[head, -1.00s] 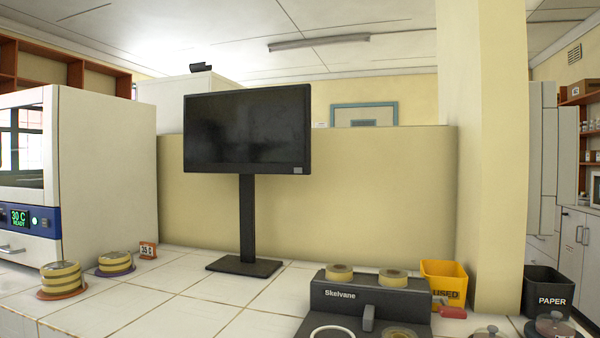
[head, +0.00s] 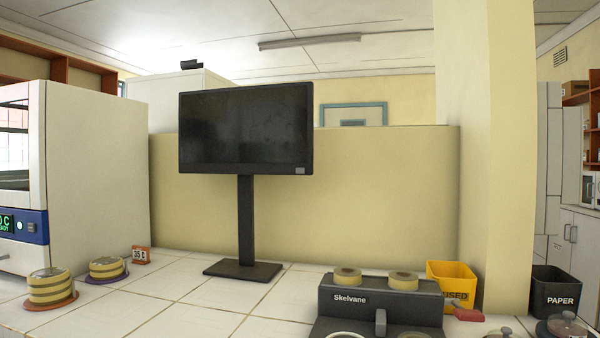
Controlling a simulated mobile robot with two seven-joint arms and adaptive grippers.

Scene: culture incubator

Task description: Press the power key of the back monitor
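The back monitor (head: 245,130) stands upright on a dark post and flat base at the back of the white tiled counter, in front of a tan partition. Its screen is dark. A small light grey patch (head: 300,171) sits at the lower right corner of its frame; I cannot tell whether it is the power key. Neither of my grippers shows in the head view.
A white incubator (head: 90,170) stands at the left, with stacked dishes (head: 50,287) in front. A dark Skelvane device (head: 375,300) is at the front right. A yellow bin (head: 453,281) and a black PAPER bin (head: 555,293) are at right. Counter before the monitor is clear.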

